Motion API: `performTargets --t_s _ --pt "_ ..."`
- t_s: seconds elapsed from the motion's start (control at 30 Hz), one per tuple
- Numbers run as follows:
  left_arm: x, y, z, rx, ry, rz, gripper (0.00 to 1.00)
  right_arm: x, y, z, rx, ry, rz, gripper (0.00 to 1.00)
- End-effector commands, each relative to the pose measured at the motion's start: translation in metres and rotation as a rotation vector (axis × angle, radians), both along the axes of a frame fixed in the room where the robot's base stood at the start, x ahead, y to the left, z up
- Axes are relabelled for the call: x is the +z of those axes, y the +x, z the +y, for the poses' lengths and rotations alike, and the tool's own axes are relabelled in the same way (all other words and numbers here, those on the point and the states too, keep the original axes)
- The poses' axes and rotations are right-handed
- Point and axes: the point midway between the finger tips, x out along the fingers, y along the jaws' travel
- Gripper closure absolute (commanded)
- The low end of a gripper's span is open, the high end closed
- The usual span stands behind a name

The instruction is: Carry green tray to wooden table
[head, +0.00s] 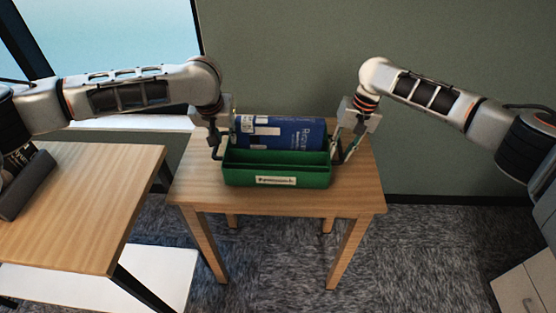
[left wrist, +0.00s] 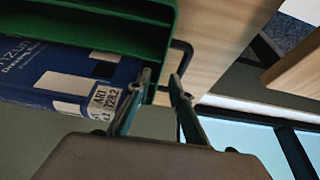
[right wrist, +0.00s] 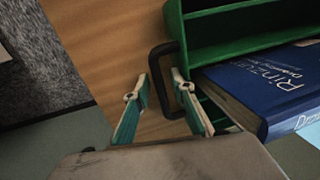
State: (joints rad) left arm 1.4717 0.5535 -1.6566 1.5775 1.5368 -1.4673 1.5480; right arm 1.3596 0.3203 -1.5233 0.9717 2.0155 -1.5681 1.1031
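The green tray (head: 277,172) sits on the small wooden table (head: 356,196), label side facing me. A blue book (head: 300,133) lies in its rear part and shows in both wrist views. My left gripper (head: 214,143) is at the black handle on the tray's left end. In the left wrist view its fingers (left wrist: 162,82) are apart, with the handle (left wrist: 184,58) close by their tips. My right gripper (head: 346,150) is at the right-end handle. In the right wrist view its fingers (right wrist: 159,82) are apart, on either side of the handle (right wrist: 156,66).
A larger wood-topped table (head: 85,195) with a dark frame and a white lower shelf stands at the left. A green wall (head: 300,50) is close behind the small table. Light drawers (head: 525,295) stand at the lower right. Carpet lies open in front.

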Motion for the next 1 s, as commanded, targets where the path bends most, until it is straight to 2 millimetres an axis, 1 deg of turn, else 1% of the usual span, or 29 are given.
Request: performTargets --t_s 0.03,0.1,0.23,0.43,0.53,0.67,0.9,1.0 --pt "0.008 -0.002 0.001 -0.001 0.001 -0.003 0.79 0.000 0.000 0.001 0.001 0.001 0.000 0.75" --pt "0.018 -0.006 0.001 -0.001 0.001 -0.002 0.79 0.000 0.000 0.001 0.001 0.001 0.000 0.75" --pt "0.032 -0.012 0.001 -0.001 0.001 -0.002 0.79 0.000 0.000 0.001 0.001 0.002 0.000 0.75" --pt "0.042 -0.017 0.001 0.002 0.001 0.000 0.79 0.002 0.000 0.001 0.001 0.002 0.000 0.75" --pt "0.043 -0.018 0.001 0.001 0.003 0.000 0.79 0.010 0.000 0.000 0.001 0.003 -0.001 0.75" --pt "0.043 -0.018 0.001 0.001 0.003 0.000 0.79 0.030 0.001 -0.005 0.000 0.003 -0.003 0.75" --pt "0.043 -0.018 0.001 0.001 0.002 0.000 0.79 0.079 0.000 -0.015 0.000 0.002 -0.003 0.75" --pt "0.043 -0.018 0.001 0.001 0.002 0.000 0.79 0.095 0.000 -0.018 0.000 0.001 -0.002 0.75"
